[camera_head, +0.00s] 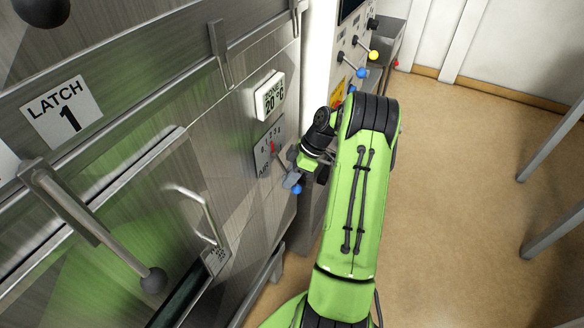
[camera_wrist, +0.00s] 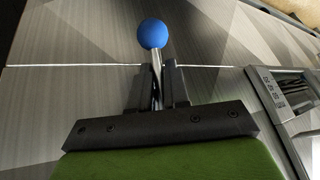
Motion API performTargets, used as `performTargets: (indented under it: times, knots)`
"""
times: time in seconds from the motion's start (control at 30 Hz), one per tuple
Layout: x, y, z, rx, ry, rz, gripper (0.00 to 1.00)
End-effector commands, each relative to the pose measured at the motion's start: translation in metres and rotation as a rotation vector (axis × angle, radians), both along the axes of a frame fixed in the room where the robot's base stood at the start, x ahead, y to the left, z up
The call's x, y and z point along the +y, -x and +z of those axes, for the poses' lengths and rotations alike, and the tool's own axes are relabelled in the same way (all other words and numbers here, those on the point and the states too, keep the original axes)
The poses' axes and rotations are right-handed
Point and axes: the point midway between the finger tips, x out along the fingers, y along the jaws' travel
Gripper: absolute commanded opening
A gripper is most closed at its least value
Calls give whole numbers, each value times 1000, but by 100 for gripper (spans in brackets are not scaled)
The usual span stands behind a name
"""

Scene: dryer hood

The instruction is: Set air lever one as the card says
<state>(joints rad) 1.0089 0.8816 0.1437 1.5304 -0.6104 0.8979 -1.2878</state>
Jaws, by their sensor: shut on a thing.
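The air lever (camera_wrist: 157,68) is a thin metal rod with a blue ball knob (camera_wrist: 152,33), seen in the wrist view. My gripper (camera_wrist: 158,76) is shut on the rod just below the knob. In the head view my gripper (camera_head: 294,176) is at the lever beside the air plate, with the blue knob (camera_head: 296,189) showing below it. The air plate (camera_head: 268,147) on the steel front carries a number scale and a red pointer; the pointer's exact setting is too small to read. The card with the setting cannot be made out in either view.
A zone display (camera_head: 270,95) reading 20 °C sits above the air plate. A latch handle (camera_head: 95,225) with a dark ball and a door handle (camera_head: 195,212) stick out at left. More levers with yellow (camera_head: 373,55) and blue knobs stand beyond my arm.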

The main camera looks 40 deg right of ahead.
Motion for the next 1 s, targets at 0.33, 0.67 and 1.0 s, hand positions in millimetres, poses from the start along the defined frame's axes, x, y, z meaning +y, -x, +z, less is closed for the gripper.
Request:
performTargets:
  times: [0.33, 0.67, 1.0]
  knots:
    - [20, 7, 5, 88, -253, -2, 0]
    - [31, 11, 6, 137, -391, -2, 0]
    - [34, 12, 6, 148, -422, 0, 0]
